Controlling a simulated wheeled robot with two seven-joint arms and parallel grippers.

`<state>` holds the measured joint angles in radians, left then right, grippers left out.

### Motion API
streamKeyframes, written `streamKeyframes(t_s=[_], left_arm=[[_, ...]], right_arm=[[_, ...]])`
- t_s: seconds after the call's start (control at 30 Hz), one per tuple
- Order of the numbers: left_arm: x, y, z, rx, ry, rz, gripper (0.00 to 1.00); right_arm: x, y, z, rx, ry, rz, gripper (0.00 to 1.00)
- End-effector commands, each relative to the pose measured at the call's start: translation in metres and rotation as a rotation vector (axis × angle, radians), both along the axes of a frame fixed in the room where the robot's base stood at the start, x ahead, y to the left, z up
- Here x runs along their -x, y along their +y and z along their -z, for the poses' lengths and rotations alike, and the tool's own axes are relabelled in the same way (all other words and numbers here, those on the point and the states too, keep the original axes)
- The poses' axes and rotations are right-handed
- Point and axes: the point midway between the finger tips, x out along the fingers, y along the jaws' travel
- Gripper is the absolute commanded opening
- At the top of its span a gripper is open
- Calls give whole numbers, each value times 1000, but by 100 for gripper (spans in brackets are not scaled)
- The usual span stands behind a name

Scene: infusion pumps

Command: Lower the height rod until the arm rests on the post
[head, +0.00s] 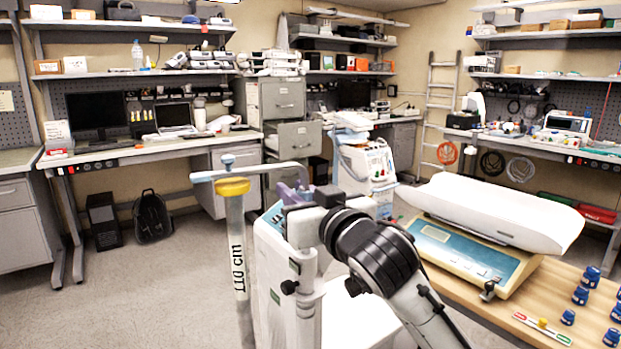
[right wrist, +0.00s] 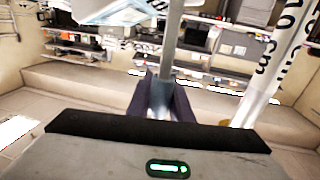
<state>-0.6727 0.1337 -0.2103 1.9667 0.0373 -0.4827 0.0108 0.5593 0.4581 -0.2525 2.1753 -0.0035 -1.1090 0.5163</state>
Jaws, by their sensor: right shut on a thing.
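The white post (head: 236,250) stands upright at centre left, marked "110 cm", with a yellow collar (head: 233,187) on top. The grey arm (head: 265,171) of the height rod runs sideways just over the collar, with a blue knob (head: 228,160) above it. Whether the arm touches the collar I cannot tell. My right gripper (head: 290,194) is shut on the arm's right end. In the right wrist view, the dark fingers (right wrist: 163,98) close around the grey arm (right wrist: 173,40), and the post (right wrist: 270,75) shows at right. My left gripper is not in view.
A baby scale (head: 480,250) sits on a wooden table (head: 545,290) at right, with several blue weights (head: 580,295) at its edge. A white and teal machine (head: 275,265) stands behind my right arm. Open floor lies left of the post.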

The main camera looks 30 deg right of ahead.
Motion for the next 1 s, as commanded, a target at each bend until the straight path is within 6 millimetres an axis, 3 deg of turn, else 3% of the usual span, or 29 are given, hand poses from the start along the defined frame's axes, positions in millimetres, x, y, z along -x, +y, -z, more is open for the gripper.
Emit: streamKeyframes(t_s=[0.1, 0.5, 0.53, 0.6, 1.0], left_arm=[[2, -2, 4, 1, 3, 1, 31], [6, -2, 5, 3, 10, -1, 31], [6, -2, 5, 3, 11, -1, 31], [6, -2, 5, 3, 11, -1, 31], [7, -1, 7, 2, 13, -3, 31]], right_arm=[[-1, 1, 12, 0, 6, -1, 7], [-1, 0, 13, 0, 8, 0, 7], [-1, 0, 13, 0, 8, 0, 24], [-1, 0, 13, 0, 8, 0, 36], [5, 0, 11, 0, 3, -1, 38]])
